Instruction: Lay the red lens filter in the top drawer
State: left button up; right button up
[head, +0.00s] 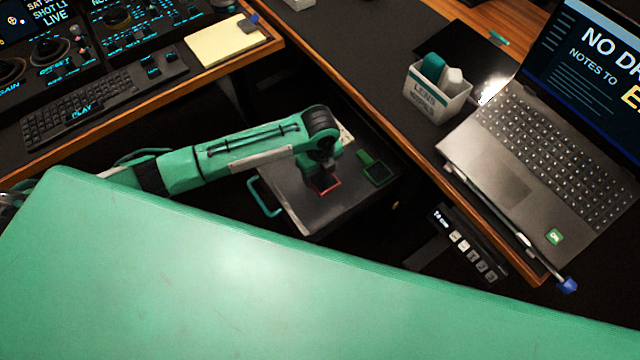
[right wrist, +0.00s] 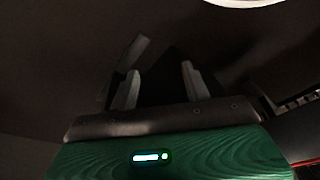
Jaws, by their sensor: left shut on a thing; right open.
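The red lens filter (head: 331,190), a small square with a red frame, shows in the head view at the tip of my left gripper (head: 322,178). My left gripper is shut on it, over the dark grey top of a drawer unit (head: 300,211). The gripper hides part of the filter, and I cannot tell whether it touches the surface. A teal handle (head: 263,198) sticks out on the unit's left side; how far the top drawer is open cannot be made out. My right gripper (right wrist: 162,88) shows in the right wrist view, open with nothing between its fingers.
A green-framed filter (head: 377,170) lies on the unit, right of my left gripper. The desk with a laptop (head: 520,185) and a lens wipes box (head: 437,93) is at the right. A control desk with a keyboard (head: 80,112) and a notepad (head: 222,42) is at upper left.

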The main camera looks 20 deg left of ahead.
aim_at(320, 184)
pick_arm(q)
notch_tip(320, 184, down, 6)
jog(key=shift+f+b, duration=0.1)
jog(key=shift+b, duration=0.35)
jog(key=shift+f, duration=0.4)
pick_arm(e)
jog(key=r, duration=0.2)
jog(key=shift+w+r, duration=0.3)
pick_arm(q)
jog(key=shift+f, duration=0.1)
jog(key=o, duration=1)
pick_arm(e)
jog(key=shift+s+f, duration=0.3)
jog(key=shift+s, duration=0.05)
